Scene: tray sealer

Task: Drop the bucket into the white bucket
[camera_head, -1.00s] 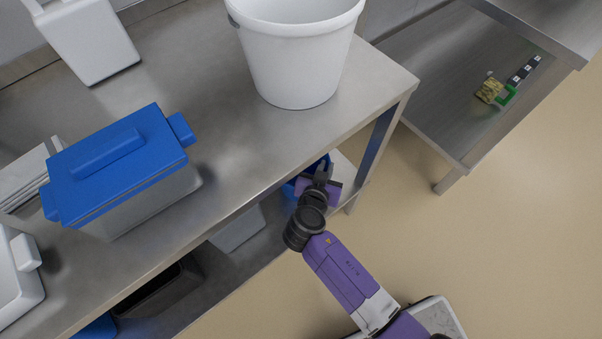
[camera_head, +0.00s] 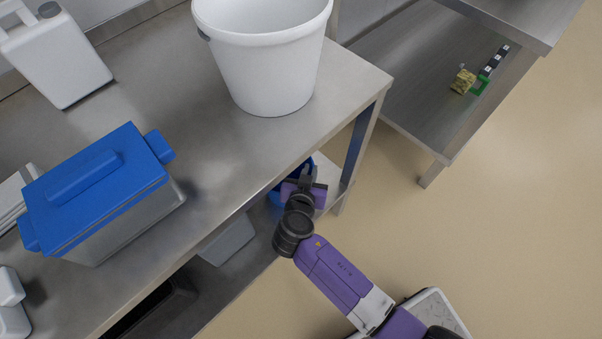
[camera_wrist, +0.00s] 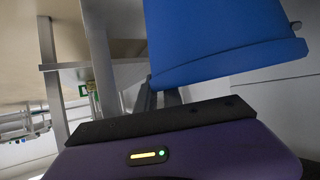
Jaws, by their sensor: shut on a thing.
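A large white bucket (camera_head: 268,70) stands upright on the steel table near its right end. My gripper (camera_head: 306,174) is low at the table's front edge, below the tabletop. It is shut on a blue bucket (camera_head: 275,192), which is mostly hidden behind my gripper and the table edge in the head view. In the wrist view the blue bucket (camera_wrist: 215,40) fills the upper right, close to my gripper. The fingertips are mostly hidden there, so the exact grip point cannot be made out.
A steel box with a blue lid (camera_head: 95,190) stands on the table (camera_head: 195,130) at left. A white canister (camera_head: 60,60) is at the back left. Grey bins (camera_head: 228,240) sit on the lower shelf. Another steel table (camera_head: 410,90) with small items is at right. Open floor lies at right.

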